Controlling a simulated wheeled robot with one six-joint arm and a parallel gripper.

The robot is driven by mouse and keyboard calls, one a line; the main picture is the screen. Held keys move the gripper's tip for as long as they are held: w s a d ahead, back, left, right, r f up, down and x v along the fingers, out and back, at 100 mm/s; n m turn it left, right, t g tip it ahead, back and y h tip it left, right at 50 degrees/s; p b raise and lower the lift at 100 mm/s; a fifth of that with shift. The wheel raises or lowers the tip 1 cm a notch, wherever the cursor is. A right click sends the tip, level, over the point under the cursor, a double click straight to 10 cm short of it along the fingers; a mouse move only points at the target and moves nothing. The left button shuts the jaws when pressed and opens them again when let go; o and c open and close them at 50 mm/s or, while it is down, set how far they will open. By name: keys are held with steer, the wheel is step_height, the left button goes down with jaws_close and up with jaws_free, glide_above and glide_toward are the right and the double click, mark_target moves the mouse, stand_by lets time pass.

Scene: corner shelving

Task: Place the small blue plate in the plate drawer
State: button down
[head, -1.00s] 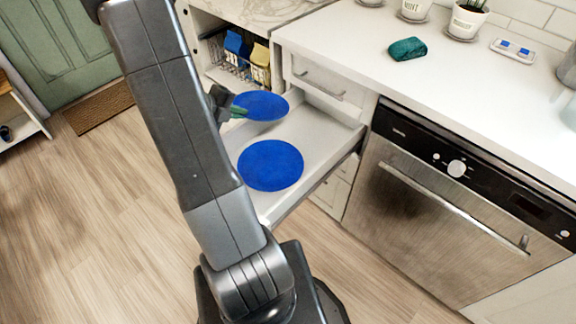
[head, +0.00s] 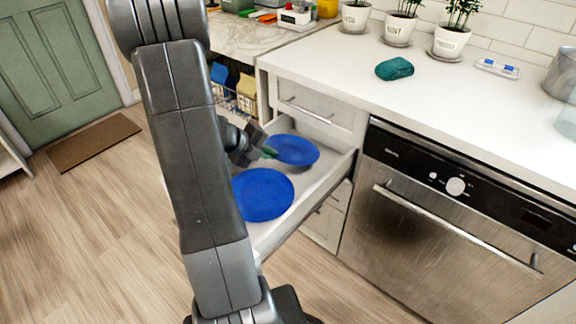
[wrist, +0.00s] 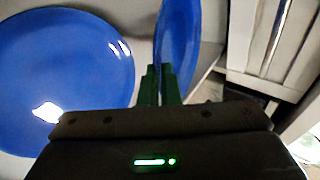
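The small blue plate (head: 292,150) is over the back part of the open plate drawer (head: 325,172), within its walls. My gripper (head: 270,153) is shut on its left rim with the green fingertips. In the wrist view the small plate (wrist: 178,35) shows nearly edge-on, its rim between the fingertips (wrist: 160,72). A shadow shows under it; I cannot tell whether it touches the drawer floor. A larger blue plate (head: 262,194) lies flat in the front of the drawer, beside the small one, partly hidden by my arm. It fills the left of the wrist view (wrist: 65,65).
A closed drawer (head: 312,107) and the white counter (head: 330,70) are behind and above the open drawer. A dishwasher (head: 440,215) stands to the right. A teal cloth (head: 394,68) and potted plants (head: 400,28) are on the counter. Open floor (head: 100,230) lies to the left.

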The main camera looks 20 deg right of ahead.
mark_target(296, 153)
steer(key=d, duration=0.3)
steer(key=w+d, duration=0.1)
steer(key=d, duration=0.2)
steer(key=shift+w+f+b, duration=0.1)
steer(key=shift+b, duration=0.3)
steer(key=shift+d+f+b, duration=0.3)
steer(key=shift+f+b, duration=0.2)
steer(key=shift+f, duration=0.4)
steer(key=shift+w+f+b, duration=0.1)
steer(key=shift+f+b, duration=1.05)
steer(key=shift+f, duration=1.35)
steer(key=shift+f, duration=0.2)
steer(key=c, duration=1.6)
jaws_free()
steer(key=shift+c, duration=0.2)
steer(key=shift+r, duration=0.15)
